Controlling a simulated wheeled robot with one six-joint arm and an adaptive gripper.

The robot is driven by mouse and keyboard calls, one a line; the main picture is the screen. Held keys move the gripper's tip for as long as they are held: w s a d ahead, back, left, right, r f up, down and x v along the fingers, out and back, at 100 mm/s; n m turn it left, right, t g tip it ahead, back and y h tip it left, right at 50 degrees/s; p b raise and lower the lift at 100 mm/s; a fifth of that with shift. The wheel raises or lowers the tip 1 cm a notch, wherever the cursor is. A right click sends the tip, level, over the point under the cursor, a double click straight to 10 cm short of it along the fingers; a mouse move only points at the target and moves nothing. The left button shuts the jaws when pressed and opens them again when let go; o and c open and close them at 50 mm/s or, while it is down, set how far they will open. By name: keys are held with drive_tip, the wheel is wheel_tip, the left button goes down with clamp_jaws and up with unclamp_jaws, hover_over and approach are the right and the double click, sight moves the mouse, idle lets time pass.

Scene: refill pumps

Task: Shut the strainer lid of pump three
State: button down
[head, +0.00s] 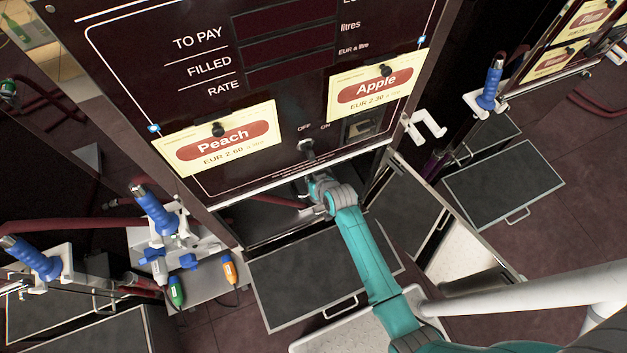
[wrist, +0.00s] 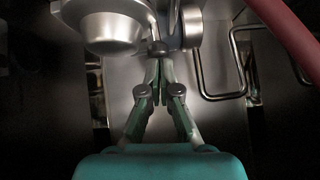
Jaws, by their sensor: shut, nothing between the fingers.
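In the head view my wrist reaches into the opening under the Peach and Apple pump panel (head: 200,110); the fingertips are unclear.
A bent metal rod (wrist: 222,96) and a red hose (wrist: 292,35) lie right of my fingers. An open door (head: 455,235) stands right of the opening. Blue-handled nozzles (head: 155,212) hang at left, another nozzle (head: 490,85) at right.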

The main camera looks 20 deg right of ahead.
idle(0.3)
drive_tip(key=shift+a+f, duration=0.55)
drive_tip(key=shift+f, duration=0.2)
drive_tip(key=shift+s, duration=0.1)
